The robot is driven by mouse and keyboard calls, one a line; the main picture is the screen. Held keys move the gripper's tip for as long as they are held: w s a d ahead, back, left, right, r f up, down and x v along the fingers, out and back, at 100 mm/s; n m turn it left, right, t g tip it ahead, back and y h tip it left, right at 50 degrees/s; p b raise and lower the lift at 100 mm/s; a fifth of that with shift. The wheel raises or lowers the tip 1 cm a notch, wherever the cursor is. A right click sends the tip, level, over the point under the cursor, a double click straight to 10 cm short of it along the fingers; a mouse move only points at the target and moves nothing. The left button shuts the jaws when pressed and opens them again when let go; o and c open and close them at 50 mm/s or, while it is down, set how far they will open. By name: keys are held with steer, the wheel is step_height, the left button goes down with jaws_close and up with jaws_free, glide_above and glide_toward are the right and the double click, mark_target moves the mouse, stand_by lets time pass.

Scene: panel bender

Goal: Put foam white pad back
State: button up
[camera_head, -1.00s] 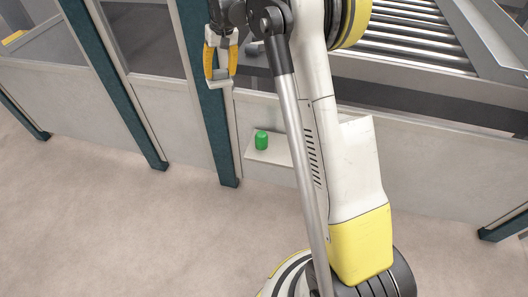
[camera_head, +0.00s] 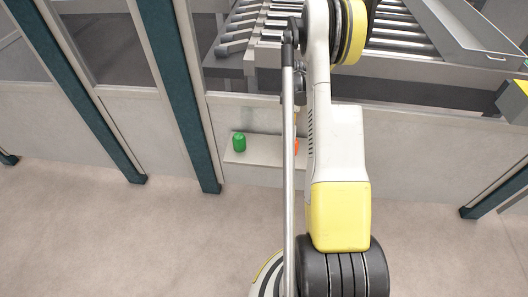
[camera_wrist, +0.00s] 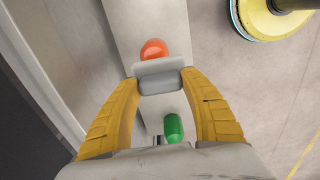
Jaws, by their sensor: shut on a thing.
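In the wrist view, my gripper (camera_wrist: 161,80) has its two yellow fingers shut on a small whitish-grey block, which I take to be the foam white pad (camera_wrist: 160,66). The pad spans the gap between the fingertips. It appears over the pale shelf (camera_wrist: 140,18), between a red-orange object (camera_wrist: 153,48) and a green cylinder (camera_wrist: 173,126). I cannot tell whether the pad touches the shelf. In the head view, my arm mostly hides the gripper and pad.
In the head view, the small shelf (camera_head: 253,160) sticks out from the grey machine panel, with the green cylinder (camera_head: 239,142) at its left and the red-orange object (camera_head: 296,146) partly behind my arm. A roller conveyor (camera_head: 395,30) lies behind. The floor (camera_head: 120,240) in front is clear.

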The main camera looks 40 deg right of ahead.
steer(key=shift+s+d+f, duration=0.2)
steer(key=shift+s+d, duration=0.2)
steer(key=shift+s, duration=0.1)
steer(key=shift+w+a+f, duration=0.15)
steer(key=shift+f, duration=0.15)
steer(key=w+a+f+b, duration=0.1)
steer(key=w+a+f, duration=0.1)
steer(key=w+a+f+b, duration=0.2)
steer(key=w, duration=0.1)
steer(key=w+a+f+b, duration=0.1)
steer(key=w+a+f, duration=0.1)
steer(key=w+a, duration=0.1)
steer(key=shift+f, duration=0.2)
step_height(320, 180, down, 4)
steer(key=shift+f+b, duration=0.1)
steer(key=shift+b, duration=1.15)
steer(key=shift+c, duration=0.4)
steer(key=o, duration=1.1)
